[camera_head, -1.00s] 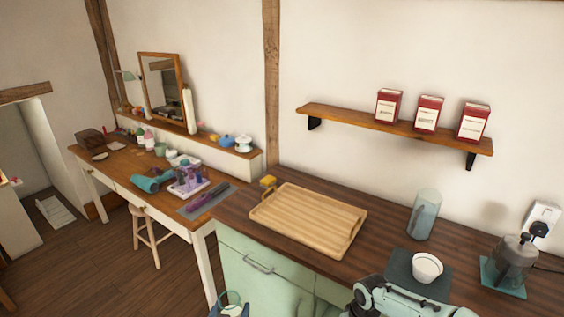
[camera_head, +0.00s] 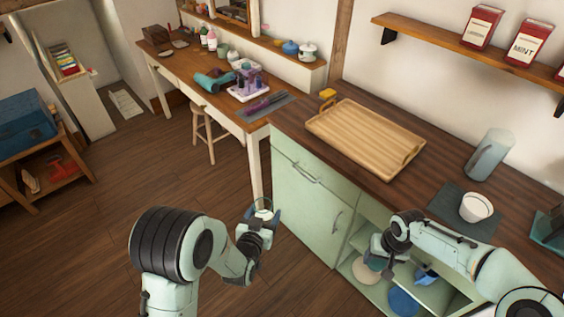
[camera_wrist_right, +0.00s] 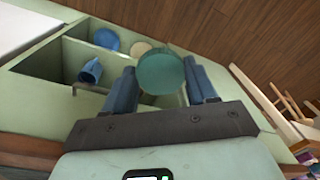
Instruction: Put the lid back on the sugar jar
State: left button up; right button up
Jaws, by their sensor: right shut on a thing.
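My right gripper (camera_wrist_right: 163,90) is shut on a round, flat-topped teal piece (camera_wrist_right: 161,73), which looks like the lid. In the head view my right gripper (camera_head: 376,258) is in front of the open cabinet, and the teal piece is hidden or too small to tell there. My left gripper (camera_head: 263,217) is above the floor left of the cabinet. Between its fingers is a small round clear rim with white inside, which looks like the open sugar jar (camera_head: 264,207). It seems held, with its lower part hidden by the gripper.
The open green cabinet holds a blue disc (camera_head: 404,302), a beige disc (camera_head: 365,270) and a blue mug (camera_wrist_right: 90,70). On the counter are a wooden tray (camera_head: 365,140), a grey-blue jug (camera_head: 489,156) and a white cup (camera_head: 475,207). The left floor (camera_head: 90,220) is clear.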

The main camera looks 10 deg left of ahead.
pick_arm(q)
jog(key=w+d+f+m+g+h, duration=0.2)
jog(key=d+m+h, duration=0.6)
jog(key=d, duration=0.5)
jog(key=shift+d+f+g+h, duration=0.25)
jog(key=shift+f+g+h, duration=0.45)
jog(key=shift+f, duration=0.2)
pick_arm(e)
jog(key=w+a+r+n, duration=0.2)
jog(key=a+r, duration=0.6)
jog(key=a, duration=0.2)
jog(key=w+a+r+n, duration=0.2)
jog(key=w+a+r, duration=0.1)
jog(key=a+r, duration=0.6)
jog(key=shift+w+a+n+h, duration=0.25)
jog(key=shift+a+n+h, duration=0.15)
jog(key=shift+a, duration=0.6)
jog(key=shift+f, duration=2)
jog(key=shift+f, duration=0.85)
